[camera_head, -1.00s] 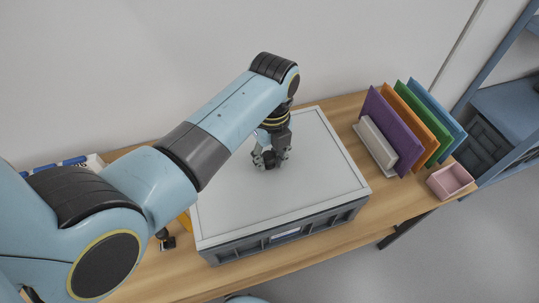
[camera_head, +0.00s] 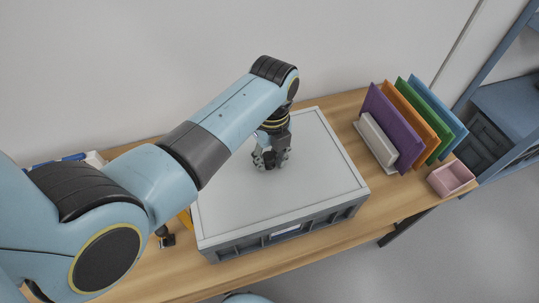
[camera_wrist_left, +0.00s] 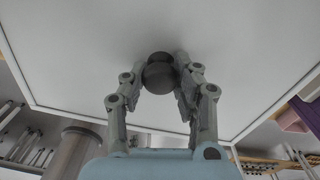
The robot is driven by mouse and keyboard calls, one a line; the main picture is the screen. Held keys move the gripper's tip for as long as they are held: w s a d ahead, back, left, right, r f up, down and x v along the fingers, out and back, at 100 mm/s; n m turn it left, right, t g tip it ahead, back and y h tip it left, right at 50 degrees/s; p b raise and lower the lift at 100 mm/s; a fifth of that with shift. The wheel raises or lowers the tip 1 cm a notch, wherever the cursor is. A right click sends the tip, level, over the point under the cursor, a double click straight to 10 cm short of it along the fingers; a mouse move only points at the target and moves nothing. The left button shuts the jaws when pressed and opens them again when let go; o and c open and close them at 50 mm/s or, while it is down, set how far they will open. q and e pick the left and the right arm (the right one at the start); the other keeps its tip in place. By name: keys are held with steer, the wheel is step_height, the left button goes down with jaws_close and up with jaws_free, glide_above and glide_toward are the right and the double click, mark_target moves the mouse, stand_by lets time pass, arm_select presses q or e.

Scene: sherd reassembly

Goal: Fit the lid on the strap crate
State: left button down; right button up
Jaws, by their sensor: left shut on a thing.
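The light grey lid (camera_head: 325,165) lies flat over the top of the grey strap crate (camera_head: 300,229) on the table. Its rim follows the crate's upper edge, and I see no clear gap along the front. My left gripper (camera_head: 270,161) points down at the lid's middle. In the left wrist view the fingers (camera_wrist_left: 160,66) are shut on a dark round knob (camera_wrist_left: 158,76) on the lid (camera_wrist_left: 85,55). The inside of the crate is hidden. My left arm covers the lid's left back part. My right gripper is not in view.
On the wooden table (camera_head: 400,205), a rack holds purple, orange, green and blue panels (camera_head: 393,130) to the right. A pink box (camera_head: 450,178) stands near the right end. A small black object (camera_head: 168,240) lies left of the crate. A wall stands behind.

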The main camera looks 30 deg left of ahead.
mark_target(271, 156)
arm_select(q)
steer(key=c, duration=0.9)
jaws_free()
steer(key=shift+c, duration=0.2)
step_height(271, 156, up, 12)
steer(key=shift+w, duration=0.2)
steer(key=shift+d, duration=0.1)
